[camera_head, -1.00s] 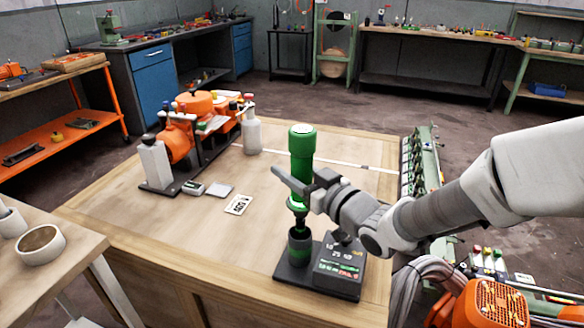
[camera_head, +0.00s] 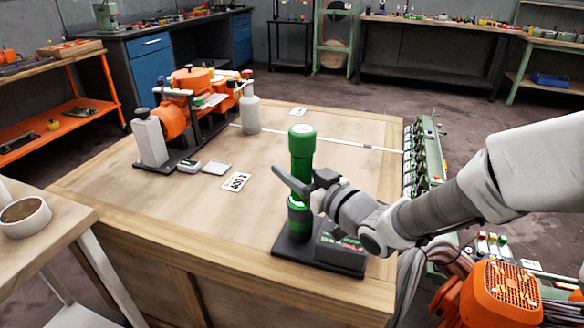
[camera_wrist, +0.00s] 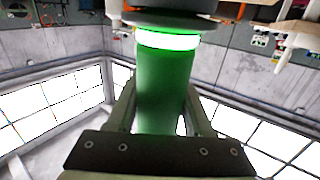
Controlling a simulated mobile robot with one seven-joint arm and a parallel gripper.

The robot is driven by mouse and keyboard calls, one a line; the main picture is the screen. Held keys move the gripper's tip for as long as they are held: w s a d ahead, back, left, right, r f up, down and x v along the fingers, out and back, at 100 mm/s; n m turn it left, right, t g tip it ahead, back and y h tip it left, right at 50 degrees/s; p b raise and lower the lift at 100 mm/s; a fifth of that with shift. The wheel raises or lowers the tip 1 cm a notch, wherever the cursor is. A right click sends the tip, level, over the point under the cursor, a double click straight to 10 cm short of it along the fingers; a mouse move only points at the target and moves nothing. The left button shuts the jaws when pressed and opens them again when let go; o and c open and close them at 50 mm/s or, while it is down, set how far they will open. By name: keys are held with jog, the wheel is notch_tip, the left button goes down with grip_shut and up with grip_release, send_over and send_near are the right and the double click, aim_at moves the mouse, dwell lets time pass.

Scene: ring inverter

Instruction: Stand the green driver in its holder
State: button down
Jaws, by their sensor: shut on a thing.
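The holder (camera_head: 298,223) is a dark cup with a green band on a black base near the table's front right corner. The driver's lower end is at the holder's mouth and appears inside it; its tip is hidden. In the wrist view, the green body (camera_wrist: 163,80) lies between my fingers, with a bright ring and dark collar at its far end.
A display box (camera_head: 340,248) stands on the base, right of the cup and below my wrist. An orange machine (camera_head: 185,110), a white bottle (camera_head: 250,112) and a printed card (camera_head: 236,182) are on the wooden table (camera_head: 140,200).

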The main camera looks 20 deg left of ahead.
jog(key=shift+f, duration=0.1)
dwell(0.6)
jog(key=shift+c, duration=1.1)
grip_release()
jog(key=shift+f, duration=0.15)
jog(key=shift+s+d, duration=0.1)
jog(key=shift+d, duration=0.1)
